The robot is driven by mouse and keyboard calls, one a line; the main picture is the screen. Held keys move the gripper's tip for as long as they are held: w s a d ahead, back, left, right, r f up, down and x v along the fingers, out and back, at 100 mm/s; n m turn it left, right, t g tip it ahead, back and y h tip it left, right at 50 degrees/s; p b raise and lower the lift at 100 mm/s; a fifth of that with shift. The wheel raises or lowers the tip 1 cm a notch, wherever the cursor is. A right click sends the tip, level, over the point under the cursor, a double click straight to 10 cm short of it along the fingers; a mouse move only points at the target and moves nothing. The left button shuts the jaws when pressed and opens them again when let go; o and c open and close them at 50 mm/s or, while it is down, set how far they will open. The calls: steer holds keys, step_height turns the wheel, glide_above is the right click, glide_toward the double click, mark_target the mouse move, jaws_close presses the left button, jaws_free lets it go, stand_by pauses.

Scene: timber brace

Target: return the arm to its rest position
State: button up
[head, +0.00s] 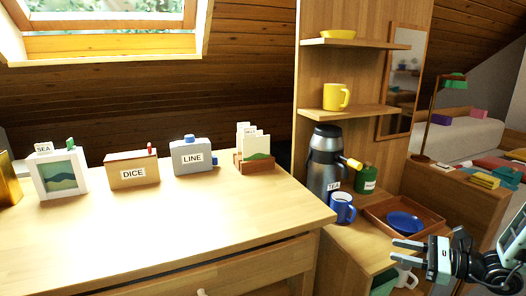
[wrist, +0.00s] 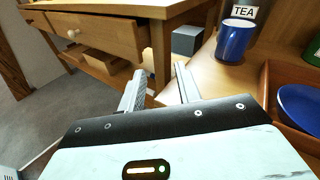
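My arm comes in from the right edge in the head view. My gripper (head: 408,251) is in front of the lower shelf of the wooden stand, at the lower right. In the wrist view my gripper (wrist: 160,90) has its two fingers apart, with nothing between them. The fingers point toward the gap between the dresser and the shelf. A blue mug (head: 342,208) stands on the shelf behind the gripper; it also shows in the wrist view (wrist: 235,40).
A brown tray (head: 432,232) with a blue dish (head: 404,222) lies close to my gripper. A TEA flask (head: 324,160) and a green canister (head: 367,178) stand behind. A dresser (head: 230,215) carries labelled boxes. A white mug (head: 407,277) sits below the gripper.

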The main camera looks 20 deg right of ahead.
steer(key=s+a+r+n+g+y, duration=0.1)
steer(key=a+r+n+g, duration=0.2)
steer(key=a+n+g, duration=0.65)
steer(key=s+a+r+n+g, duration=0.1)
steer(key=a+r+n+g, duration=0.35)
steer(key=a, duration=0.95)
steer(key=s+a+r+n+h, duration=0.3)
steer(key=s+a+n+h, duration=0.3)
steer(key=n, duration=0.4)
steer(key=s+a+r+n+h, duration=0.2)
steer(key=s+a+n+h, duration=0.3)
steer(key=s+a+n, duration=0.4)
step_height(320, 180, up, 18)
steer(key=t+p, duration=0.1)
steer(key=p, duration=1.6)
steer(key=shift+w+d+f+n, duration=0.15)
steer(key=shift+w+d+n, duration=0.2)
steer(key=shift+w+n, duration=0.1)
